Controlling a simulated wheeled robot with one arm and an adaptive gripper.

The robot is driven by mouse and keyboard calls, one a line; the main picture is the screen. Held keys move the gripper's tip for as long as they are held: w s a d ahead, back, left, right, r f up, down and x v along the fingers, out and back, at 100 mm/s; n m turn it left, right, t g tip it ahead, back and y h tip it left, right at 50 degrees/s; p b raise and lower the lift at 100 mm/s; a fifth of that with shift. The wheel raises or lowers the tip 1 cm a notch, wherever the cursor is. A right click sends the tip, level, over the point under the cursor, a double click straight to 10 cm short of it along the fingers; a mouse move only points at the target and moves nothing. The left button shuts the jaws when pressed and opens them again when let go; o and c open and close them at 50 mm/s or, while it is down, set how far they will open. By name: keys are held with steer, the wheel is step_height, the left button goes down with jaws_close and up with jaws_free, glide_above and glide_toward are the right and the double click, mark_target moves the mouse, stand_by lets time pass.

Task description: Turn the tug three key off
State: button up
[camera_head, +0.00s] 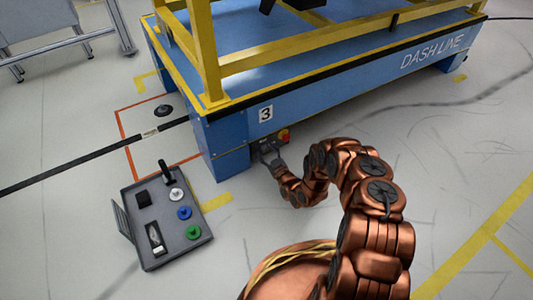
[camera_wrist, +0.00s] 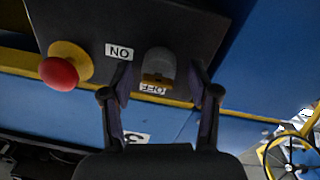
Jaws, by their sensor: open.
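The tug marked 3 is a blue platform (camera_head: 330,107) with a yellow frame. Its dark control panel (camera_wrist: 190,22) fills the top of the wrist view. A grey key switch (camera_wrist: 160,63) with a brass-coloured lower edge sits on it. An upside-down ON label (camera_wrist: 119,52) is left of the key, and an upside-down OFF label (camera_wrist: 152,90) is just below it. My gripper (camera_wrist: 160,72) is open, with one finger on each side of the key and gaps visible. In the head view my gripper (camera_head: 268,152) is at the tug's side and hides the key.
A red mushroom button (camera_wrist: 58,73) on a yellow base is left of the key; it also shows in the head view (camera_head: 284,134). A grey box (camera_head: 160,215) with coloured buttons stands on the floor at lower left. The floor to the right is clear.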

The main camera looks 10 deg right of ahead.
steer(key=shift+c, duration=0.4)
jaws_close()
